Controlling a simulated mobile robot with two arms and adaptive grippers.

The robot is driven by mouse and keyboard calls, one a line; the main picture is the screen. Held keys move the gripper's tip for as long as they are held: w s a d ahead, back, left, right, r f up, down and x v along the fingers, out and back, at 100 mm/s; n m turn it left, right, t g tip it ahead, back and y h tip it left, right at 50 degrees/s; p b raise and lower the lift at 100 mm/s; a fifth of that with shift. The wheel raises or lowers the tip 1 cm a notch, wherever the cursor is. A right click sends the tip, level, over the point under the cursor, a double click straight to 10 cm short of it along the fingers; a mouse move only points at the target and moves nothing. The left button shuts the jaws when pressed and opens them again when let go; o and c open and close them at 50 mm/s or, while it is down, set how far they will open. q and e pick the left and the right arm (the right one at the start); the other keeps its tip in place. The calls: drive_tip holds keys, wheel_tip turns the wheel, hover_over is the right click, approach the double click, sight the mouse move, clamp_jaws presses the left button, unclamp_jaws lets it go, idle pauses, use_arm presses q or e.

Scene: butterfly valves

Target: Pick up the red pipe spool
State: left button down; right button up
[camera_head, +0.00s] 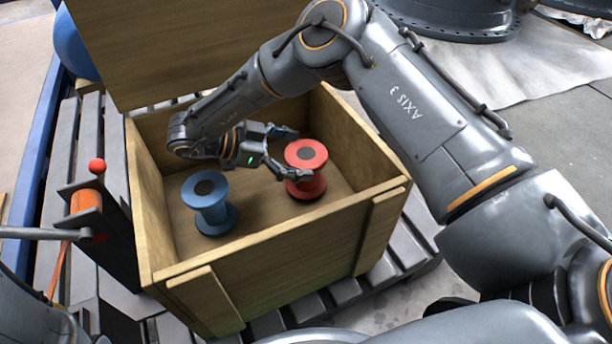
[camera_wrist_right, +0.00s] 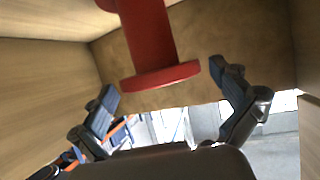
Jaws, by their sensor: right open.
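The red pipe spool (camera_head: 306,155) stands upright on the floor of an open wooden crate (camera_head: 280,245), in its right half. A blue spool (camera_head: 208,196) stands upright to its left. My right gripper (camera_head: 289,152) is inside the crate, open, with its fingertips at either side of the red spool. In the wrist view the red spool (camera_wrist_right: 150,40) has its flange between the tips of the open fingers (camera_wrist_right: 163,82), with gaps visible on both sides. My left gripper is not in view.
The crate's walls surround both spools, and its raised lid (camera_head: 180,50) stands at the back. The crate rests on a slatted pallet (camera_head: 85,150). A post with a red knob (camera_head: 97,166) stands left of the crate. Bare crate floor lies between the spools.

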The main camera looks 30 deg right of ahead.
drive_tip(key=c, duration=1.7)
drive_tip(key=shift+r, duration=0.1)
drive_tip(key=shift+r, duration=0.1)
